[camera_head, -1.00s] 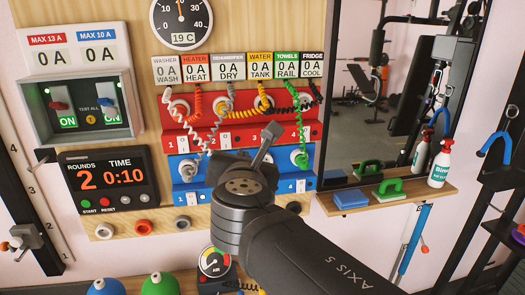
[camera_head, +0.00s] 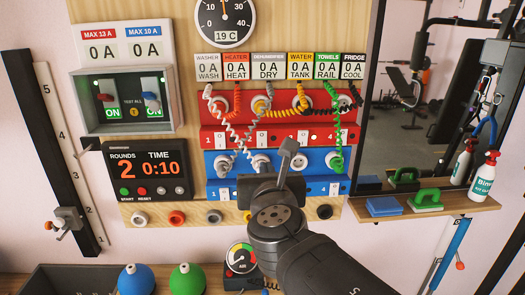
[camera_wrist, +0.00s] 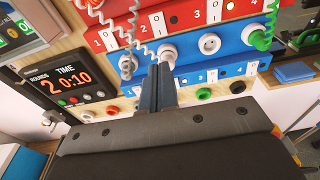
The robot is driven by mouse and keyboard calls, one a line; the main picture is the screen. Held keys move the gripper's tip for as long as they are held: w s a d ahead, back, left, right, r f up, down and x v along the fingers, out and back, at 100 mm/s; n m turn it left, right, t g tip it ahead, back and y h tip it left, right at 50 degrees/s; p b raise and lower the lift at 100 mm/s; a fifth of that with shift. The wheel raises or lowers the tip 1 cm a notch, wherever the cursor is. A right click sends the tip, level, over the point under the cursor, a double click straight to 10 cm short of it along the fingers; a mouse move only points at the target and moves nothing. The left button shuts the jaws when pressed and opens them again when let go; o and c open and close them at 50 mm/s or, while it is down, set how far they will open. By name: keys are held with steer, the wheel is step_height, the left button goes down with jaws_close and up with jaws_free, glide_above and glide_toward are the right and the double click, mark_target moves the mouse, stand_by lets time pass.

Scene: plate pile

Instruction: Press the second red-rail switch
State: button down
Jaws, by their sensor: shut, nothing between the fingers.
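The red rail (camera_head: 240,113) runs across the board, with numbered switches below its sockets. Its second switch (camera_head: 262,137) is the small white rocker beside the "2"; it also shows in the wrist view (camera_wrist: 155,22). My gripper (camera_head: 289,147) is shut and empty. In the head view its fingertips overlap the board right of that switch, near the top of the blue rail. In the wrist view the shut fingers (camera_wrist: 161,70) lie over the blue rail, below the second red switch. They appear apart from the board.
The blue rail (camera_head: 231,160) with its own switches sits just below. Coiled cables (camera_head: 229,122) hang in front of both rails. A row of round coloured knobs (camera_head: 177,217) lies underneath. A timer (camera_head: 148,170) stands left and a shelf with bottles (camera_head: 484,174) right.

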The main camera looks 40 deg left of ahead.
mark_target(261, 147)
steer(key=x, duration=1.2)
steer(key=shift+w+a+f, duration=0.1)
steer(key=shift+w, duration=0.05)
steer(key=shift+w+a, duration=0.15)
steer(key=f+v, duration=0.3)
steer(key=v, duration=1)
steer(key=shift+s+d+f, duration=0.15)
steer(key=shift+s+d, duration=0.25)
